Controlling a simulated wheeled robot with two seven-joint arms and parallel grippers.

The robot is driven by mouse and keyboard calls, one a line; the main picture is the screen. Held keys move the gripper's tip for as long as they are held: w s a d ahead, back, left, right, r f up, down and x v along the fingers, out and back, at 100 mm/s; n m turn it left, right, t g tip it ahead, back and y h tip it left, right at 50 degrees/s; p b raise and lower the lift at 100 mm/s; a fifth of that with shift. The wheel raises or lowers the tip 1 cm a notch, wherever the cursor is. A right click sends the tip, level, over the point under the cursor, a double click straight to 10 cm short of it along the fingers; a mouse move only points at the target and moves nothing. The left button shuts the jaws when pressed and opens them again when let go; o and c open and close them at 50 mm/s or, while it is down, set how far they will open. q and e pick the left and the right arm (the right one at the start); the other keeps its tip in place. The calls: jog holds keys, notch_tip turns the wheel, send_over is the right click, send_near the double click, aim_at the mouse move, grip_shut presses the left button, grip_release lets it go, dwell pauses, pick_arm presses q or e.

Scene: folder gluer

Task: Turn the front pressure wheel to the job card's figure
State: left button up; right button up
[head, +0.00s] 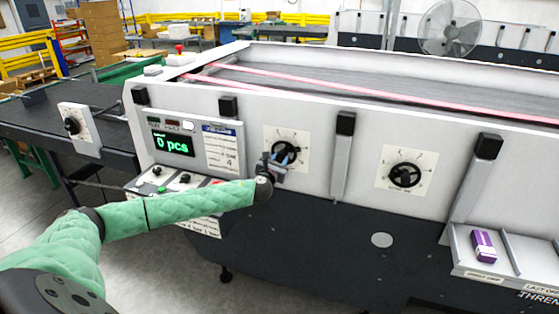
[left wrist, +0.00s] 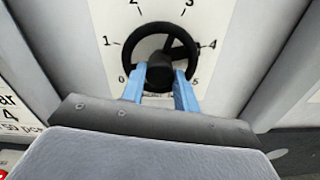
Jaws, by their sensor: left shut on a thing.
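A black handwheel (head: 284,152) sits on a white dial plate on the machine's front panel. In the left wrist view this wheel (left wrist: 143,38) has a scale from 0 to 5 around it, and a dark spoke points close to 4. My left gripper (head: 277,160) is at the wheel; its blue fingers (left wrist: 160,88) are shut on the wheel's lower part, on either side of the hub. The plate's lower label is mostly hidden by the fingers. The job card (head: 221,150) is left of the wheel and shows a large 4. My right gripper is out of view.
A similar wheel (head: 405,175) is on the panel to the right, and another dial (head: 72,125) is at far left. A purple box (head: 484,244) lies in a tray at lower right.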

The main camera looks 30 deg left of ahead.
pick_arm(q)
jog(key=o, duration=1)
jog(key=shift+f, duration=0.15)
jog(key=shift+c, duration=0.2)
jog(key=shift+s, duration=0.15)
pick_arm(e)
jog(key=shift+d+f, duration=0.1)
pick_arm(q)
jog(key=shift+s+d+f+b, duration=0.1)
jog(key=shift+s+b, duration=0.15)
jog(key=shift+b, duration=0.1)
jog(key=shift+b+v, duration=0.65)
jog(key=shift+v, duration=0.55)
jog(key=b, duration=0.2)
send_near(280, 160)
jog(key=shift+w+r, duration=0.3)
jog(key=shift+w, duration=0.3)
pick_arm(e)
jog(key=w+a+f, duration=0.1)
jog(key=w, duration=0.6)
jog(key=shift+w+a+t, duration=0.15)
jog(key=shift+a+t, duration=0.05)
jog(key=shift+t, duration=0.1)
